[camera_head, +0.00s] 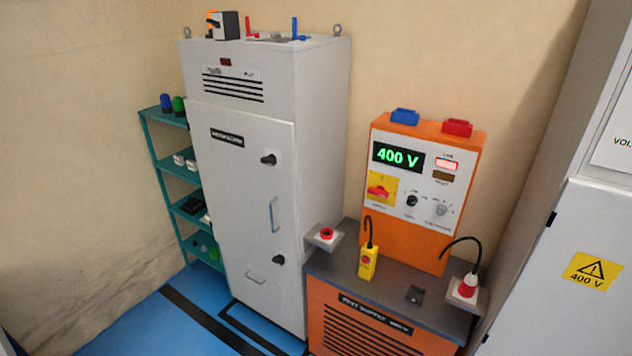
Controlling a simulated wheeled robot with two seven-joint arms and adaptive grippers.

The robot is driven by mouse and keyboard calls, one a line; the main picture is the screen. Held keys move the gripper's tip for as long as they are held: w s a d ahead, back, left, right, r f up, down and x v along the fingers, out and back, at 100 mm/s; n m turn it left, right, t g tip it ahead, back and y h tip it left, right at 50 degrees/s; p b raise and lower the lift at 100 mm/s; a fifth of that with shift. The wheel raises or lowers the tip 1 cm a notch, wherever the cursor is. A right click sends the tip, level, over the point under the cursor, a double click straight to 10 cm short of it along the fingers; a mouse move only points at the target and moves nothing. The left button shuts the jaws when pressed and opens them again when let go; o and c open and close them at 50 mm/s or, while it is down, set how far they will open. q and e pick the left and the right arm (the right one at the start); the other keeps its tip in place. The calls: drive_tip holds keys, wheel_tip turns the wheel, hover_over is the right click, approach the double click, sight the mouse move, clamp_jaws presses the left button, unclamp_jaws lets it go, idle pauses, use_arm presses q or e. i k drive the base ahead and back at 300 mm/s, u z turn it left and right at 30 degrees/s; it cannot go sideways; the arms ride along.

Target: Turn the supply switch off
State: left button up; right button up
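The supply switch (379,191) is a red rotary handle on a yellow plate, at the lower left of the white panel on the orange test supply (416,244). Its handle looks roughly level, slightly tilted; the label is too small to read. Above it a green display (398,156) reads 400 V. A lit red-framed indicator (446,164) is right of the display, with a dark one (442,176) below it. Neither of my grippers is in the view.
A tall grey cabinet (245,190) stands left of the supply. A yellow pendant (367,262), a red button box (325,235) and a red-and-white plug (466,287) are around the bench top. A grey cabinet (565,270) with a 400 V sign is at right. Blue floor lies at lower left.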

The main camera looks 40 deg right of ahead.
sight(379, 191)
drive_tip(key=u, duration=0.05)
drive_tip(key=i, duration=1.25)
drive_tip(key=z, duration=0.2)
